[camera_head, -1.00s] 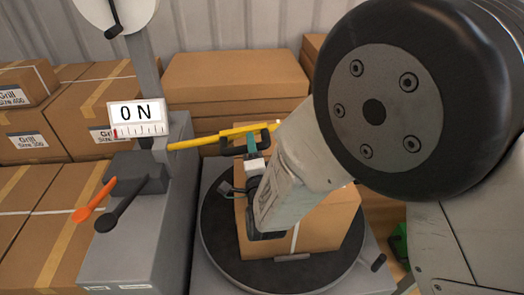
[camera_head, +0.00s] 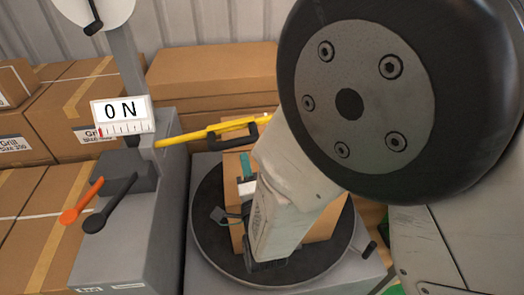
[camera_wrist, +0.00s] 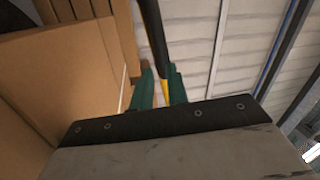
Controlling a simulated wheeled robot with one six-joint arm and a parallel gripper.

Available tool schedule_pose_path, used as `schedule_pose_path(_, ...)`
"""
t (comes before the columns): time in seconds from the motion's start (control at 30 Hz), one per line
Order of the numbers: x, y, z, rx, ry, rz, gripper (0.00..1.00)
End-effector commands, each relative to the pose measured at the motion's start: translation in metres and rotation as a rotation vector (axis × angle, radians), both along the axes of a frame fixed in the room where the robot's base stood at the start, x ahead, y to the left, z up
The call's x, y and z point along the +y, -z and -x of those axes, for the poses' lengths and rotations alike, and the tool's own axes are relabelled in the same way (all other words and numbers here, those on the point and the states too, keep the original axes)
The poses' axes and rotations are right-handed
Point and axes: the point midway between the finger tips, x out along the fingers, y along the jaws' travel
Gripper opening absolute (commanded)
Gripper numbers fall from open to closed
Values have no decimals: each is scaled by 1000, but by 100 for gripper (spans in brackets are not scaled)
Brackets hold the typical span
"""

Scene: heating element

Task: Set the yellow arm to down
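The yellow arm (camera_head: 205,132) is a bar running from the grey machine column out to the right, tilted slightly up, with a black handle (camera_head: 230,137) on it. My gripper (camera_head: 242,165) has teal fingers and shows just below the black handle, apart from it in the head view. In the wrist view the two teal fingers (camera_wrist: 162,88) stand apart with a gap between them. The black handle (camera_wrist: 153,35) and a bit of yellow (camera_wrist: 165,88) line up with that gap. I cannot tell how deep they lie. My arm hides the far right end of the yellow arm.
A cardboard box (camera_head: 320,232) stands on a black turntable (camera_head: 215,245) under my gripper. Stacked boxes (camera_head: 210,85) stand behind.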

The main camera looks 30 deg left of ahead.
Motion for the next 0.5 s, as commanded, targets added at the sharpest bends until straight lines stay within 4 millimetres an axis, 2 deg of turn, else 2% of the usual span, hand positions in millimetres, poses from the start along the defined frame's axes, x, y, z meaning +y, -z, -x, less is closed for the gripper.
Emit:
schedule_pose_path(0.17,-2,0,-3,0,5,0,0)
schedule_pose_path(0.27,-12,-7,-25,-4,44,-10,0)
schedule_pose_path(0.37,-40,-34,-71,-21,128,-47,0)
schedule_pose_path(0.5,-103,-87,-150,-76,230,-51,0)
